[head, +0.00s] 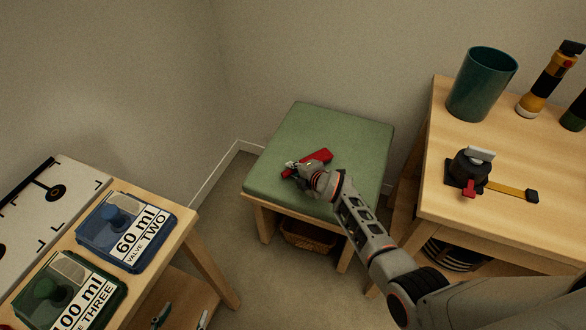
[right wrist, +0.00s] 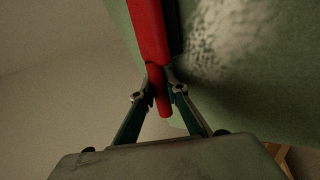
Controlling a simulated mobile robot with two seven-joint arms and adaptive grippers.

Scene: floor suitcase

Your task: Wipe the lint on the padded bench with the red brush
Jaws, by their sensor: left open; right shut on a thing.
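The padded bench (head: 335,125) has a green cushion on wooden legs and stands against the wall. My right gripper (head: 291,170) is over the cushion's left part, shut on the red brush (head: 318,158). In the right wrist view the brush (right wrist: 149,30) runs up between the two fingertips (right wrist: 160,75), its handle end sticking out below them. A pale, speckled patch of lint (right wrist: 228,32) lies on the green cushion right of the brush there. I cannot make out the lint in the head view. Whether the brush touches the cushion is unclear. My left gripper is out of view.
A left table carries a blue box (head: 125,235) and a green box (head: 68,295). A basket (head: 308,236) is under the bench.

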